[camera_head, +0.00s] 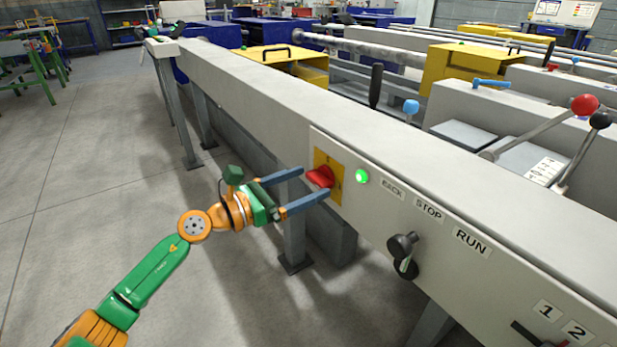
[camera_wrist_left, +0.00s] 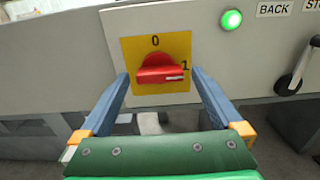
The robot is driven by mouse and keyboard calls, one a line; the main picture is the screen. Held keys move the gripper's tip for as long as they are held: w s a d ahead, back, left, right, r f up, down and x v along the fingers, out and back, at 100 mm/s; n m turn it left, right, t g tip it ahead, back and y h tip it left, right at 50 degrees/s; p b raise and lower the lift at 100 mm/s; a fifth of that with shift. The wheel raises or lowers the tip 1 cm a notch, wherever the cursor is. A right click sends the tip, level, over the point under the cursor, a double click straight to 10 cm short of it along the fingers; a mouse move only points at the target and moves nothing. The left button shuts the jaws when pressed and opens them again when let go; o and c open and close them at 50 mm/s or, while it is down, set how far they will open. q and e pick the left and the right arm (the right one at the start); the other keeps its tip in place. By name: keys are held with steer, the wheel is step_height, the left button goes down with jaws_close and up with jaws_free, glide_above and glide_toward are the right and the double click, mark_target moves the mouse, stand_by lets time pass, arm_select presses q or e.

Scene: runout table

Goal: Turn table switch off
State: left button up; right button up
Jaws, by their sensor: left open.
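The table switch is a red rotary knob (camera_head: 321,177) on a yellow plate (camera_head: 333,167) on the table's front panel. In the left wrist view the red knob (camera_wrist_left: 160,69) lies across the plate (camera_wrist_left: 147,47), its white mark at the right by the "1"; "0" is at the top. A green lamp (camera_head: 362,176) beside it is lit. My left gripper (camera_head: 312,183) is open, its blue fingers pointing at the knob, one to each side; in the left wrist view the fingers (camera_wrist_left: 163,86) flank the knob with gaps. My right gripper is not in view.
To the right on the panel are labels BACK, STOP and RUN (camera_head: 471,242) and a black lever (camera_head: 403,253). Levers with red and black balls (camera_head: 585,104) rise farther right. Yellow covers (camera_head: 284,62) stand behind the long table beam.

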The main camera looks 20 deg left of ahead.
arm_select(q)
steer(key=shift+w+d, duration=0.4)
steer(key=shift+w, duration=0.15)
steer(key=c, duration=1.2)
